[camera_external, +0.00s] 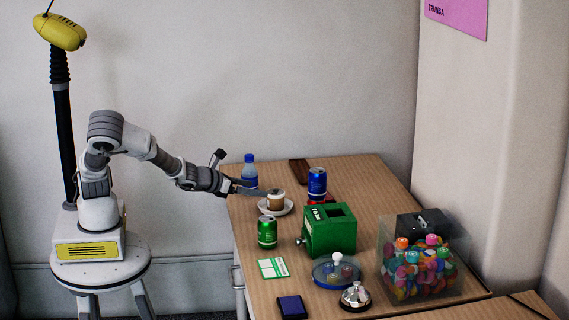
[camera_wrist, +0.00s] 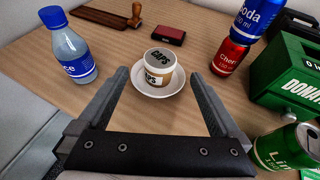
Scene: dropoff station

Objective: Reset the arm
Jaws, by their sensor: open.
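My gripper (camera_external: 250,190) is at the end of my outstretched arm, above the near left edge of the wooden table. In the wrist view my gripper (camera_wrist: 158,92) is open, with its two fingers apart and nothing held between them. A coffee cup (camera_wrist: 160,64) on a white saucer (camera_wrist: 178,88) sits just ahead of the fingertips, roughly centred between them. In the external view the cup (camera_external: 276,200) and saucer (camera_external: 287,210) are just right of the fingertips. Whether a finger touches them I cannot tell.
A water bottle (camera_wrist: 70,45) stands left of my fingers. A red can (camera_wrist: 229,57) with a blue can (camera_wrist: 255,18), a green can (camera_wrist: 288,148) and a green donation box (camera_wrist: 290,80) stand right. A container of colourful items (camera_external: 420,268) stands farther right on the table (camera_external: 365,180).

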